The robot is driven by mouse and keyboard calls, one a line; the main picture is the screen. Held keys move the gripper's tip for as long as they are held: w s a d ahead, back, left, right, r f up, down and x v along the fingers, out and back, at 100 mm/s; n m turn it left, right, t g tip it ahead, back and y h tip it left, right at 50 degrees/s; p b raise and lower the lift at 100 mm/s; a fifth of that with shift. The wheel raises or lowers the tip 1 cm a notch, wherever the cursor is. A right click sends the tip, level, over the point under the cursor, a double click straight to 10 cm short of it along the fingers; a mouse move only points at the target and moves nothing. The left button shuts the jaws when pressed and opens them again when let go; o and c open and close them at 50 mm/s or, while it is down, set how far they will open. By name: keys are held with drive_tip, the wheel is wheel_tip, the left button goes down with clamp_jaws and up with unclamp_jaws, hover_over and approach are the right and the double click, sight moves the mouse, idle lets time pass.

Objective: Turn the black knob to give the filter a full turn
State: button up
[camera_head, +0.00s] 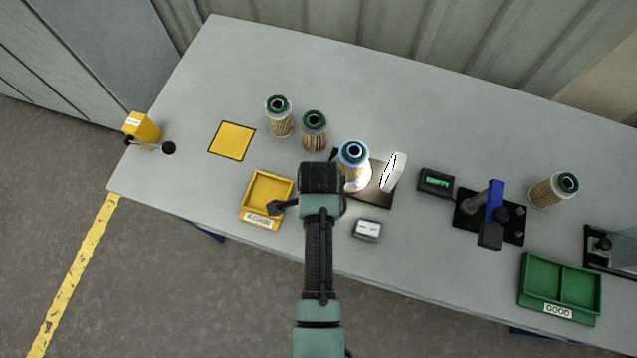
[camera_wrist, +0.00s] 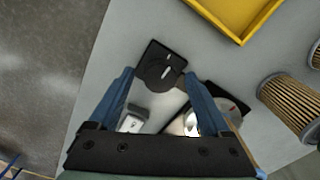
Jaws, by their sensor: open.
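The black knob (camera_wrist: 158,68) is a round dial with a pale line on a black plate, in the wrist view. It shows between and beyond my two blue fingertips. My gripper (camera_wrist: 158,76) is open, with nothing between its fingers; I cannot tell its height above the knob. In the head view my gripper (camera_head: 322,178) is seen from above and hides the knob.
Two upright filters (camera_head: 279,117) (camera_head: 314,131) stand behind left. A yellow tray (camera_head: 262,219) is close on the left and a small white box (camera_head: 367,230) in front. A black display (camera_head: 436,183), a blue-handled device (camera_head: 494,202) and a green tray (camera_head: 560,287) are right.

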clamp_jaws()
idle(0.3)
